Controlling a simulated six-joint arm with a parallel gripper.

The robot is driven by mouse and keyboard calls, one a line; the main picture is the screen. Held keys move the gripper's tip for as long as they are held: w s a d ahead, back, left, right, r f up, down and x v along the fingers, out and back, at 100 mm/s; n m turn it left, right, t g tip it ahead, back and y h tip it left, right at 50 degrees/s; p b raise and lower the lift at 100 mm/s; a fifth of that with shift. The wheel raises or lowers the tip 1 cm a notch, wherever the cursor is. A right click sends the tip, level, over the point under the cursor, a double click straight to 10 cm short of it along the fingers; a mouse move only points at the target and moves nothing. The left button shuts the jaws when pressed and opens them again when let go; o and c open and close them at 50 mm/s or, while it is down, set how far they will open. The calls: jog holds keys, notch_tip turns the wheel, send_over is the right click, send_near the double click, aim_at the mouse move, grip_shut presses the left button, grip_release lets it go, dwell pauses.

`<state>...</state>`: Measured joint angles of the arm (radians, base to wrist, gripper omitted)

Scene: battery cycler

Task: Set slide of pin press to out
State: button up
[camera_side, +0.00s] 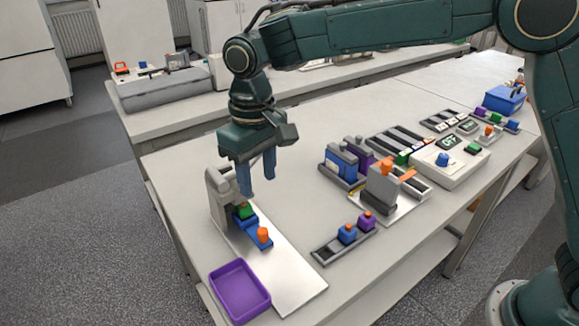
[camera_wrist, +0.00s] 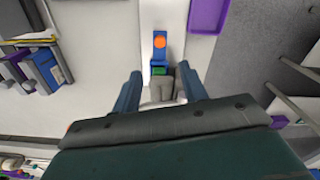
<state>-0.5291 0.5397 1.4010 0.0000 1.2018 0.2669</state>
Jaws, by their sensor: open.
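The pin press has a grey frame (camera_side: 216,192) near the left edge of the bench, on a pale base plate (camera_side: 292,283). Its blue slide (camera_side: 254,238) bears an orange knob (camera_side: 263,234) at its front end. A green block (camera_side: 245,211) is at the slide's rear, by the frame. My gripper (camera_side: 257,187) is open and empty, pointing down above the press. In the wrist view my gripper's fingers (camera_wrist: 160,74) lie either side of the grey press head (camera_wrist: 160,90). The orange knob (camera_wrist: 160,42) and blue slide (camera_wrist: 160,53) show beyond the fingertips, apart from them.
A purple tray (camera_side: 240,291) sits in front of the press. To the right are a rack with blue and purple cells (camera_side: 347,240), a grey device with an orange top (camera_side: 381,187), and a white console (camera_side: 450,163). The plate in front of the knob is clear.

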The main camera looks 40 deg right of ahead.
aim_at(262, 230)
jog(key=shift+f, duration=0.1)
notch_tip(262, 230, down, 14)
jog(key=shift+r, duration=0.25)
dwell(0.5)
grip_shut()
